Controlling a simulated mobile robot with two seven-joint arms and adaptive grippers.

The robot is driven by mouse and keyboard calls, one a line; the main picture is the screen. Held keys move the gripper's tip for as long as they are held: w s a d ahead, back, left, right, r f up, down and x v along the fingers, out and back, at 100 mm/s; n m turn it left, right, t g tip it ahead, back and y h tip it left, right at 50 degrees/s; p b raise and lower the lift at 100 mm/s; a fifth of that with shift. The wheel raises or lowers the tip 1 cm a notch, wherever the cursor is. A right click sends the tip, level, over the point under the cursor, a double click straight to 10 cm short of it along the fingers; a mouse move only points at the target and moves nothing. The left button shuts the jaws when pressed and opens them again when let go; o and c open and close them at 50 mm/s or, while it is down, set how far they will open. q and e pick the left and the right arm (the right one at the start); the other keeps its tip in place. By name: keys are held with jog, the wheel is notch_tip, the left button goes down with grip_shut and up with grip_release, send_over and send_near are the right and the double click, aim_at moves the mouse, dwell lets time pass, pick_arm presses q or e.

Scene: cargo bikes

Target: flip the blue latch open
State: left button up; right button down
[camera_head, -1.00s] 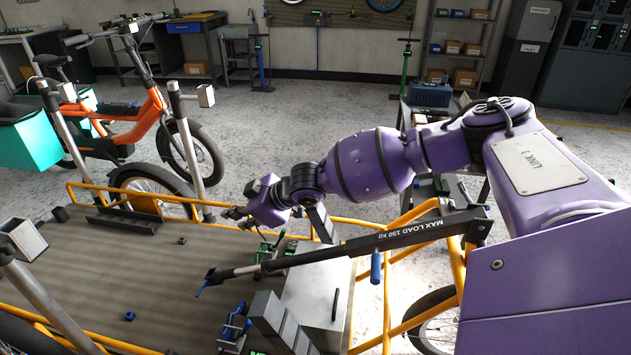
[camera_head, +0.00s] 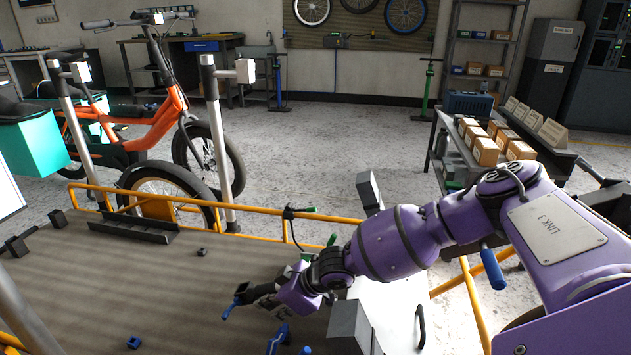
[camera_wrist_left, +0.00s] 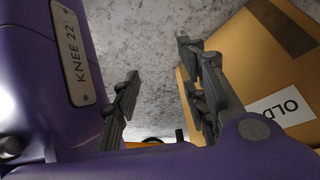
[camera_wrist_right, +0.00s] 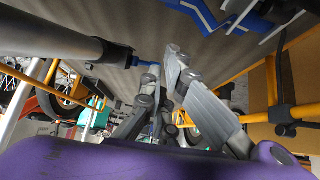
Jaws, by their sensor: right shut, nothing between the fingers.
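A blue lever-shaped piece (camera_head: 278,340) sits low on the cargo bed at the bottom edge of the head view. Blue parts on the bed also show at the top of the right wrist view (camera_wrist_right: 212,12). A small blue tip (camera_head: 231,308) shows just left of my right gripper (camera_head: 248,293). Which blue part is the latch I cannot tell. My right gripper is shut and empty, low over the bed. My left gripper (camera_wrist_left: 158,88) is open and empty.
A cardboard box (camera_wrist_left: 262,70) is close beside the left fingers. The bed (camera_head: 110,290) has a yellow rail (camera_head: 290,211) along its far side. A grey box-like block (camera_head: 350,325) stands near my right forearm.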

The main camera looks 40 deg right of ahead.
aim_at(231, 309)
jog(key=b+x, duration=0.2)
jog(key=x, duration=0.2)
jog(key=b+x, duration=0.2)
jog(key=x, duration=0.2)
jog(key=w+r+b+x, duration=0.1)
jog(key=b+x, duration=0.1)
jog(key=x, duration=0.2)
jog(key=shift+a+f+b, duration=0.15)
jog(key=shift+a+b, duration=0.1)
jog(key=shift+b, duration=0.15)
jog(key=shift+w+a+f+b, duration=0.2)
jog(key=shift+w+b, duration=0.1)
jog(key=shift+w, duration=0.1)
pick_arm(q)
notch_tip(231, 309, down, 6)
jog(key=w, duration=0.1)
jog(key=shift+m, duration=0.3)
jog(key=shift+s+f, duration=0.1)
jog(key=shift+s, duration=0.1)
pick_arm(e)
jog(key=shift+a, duration=0.1)
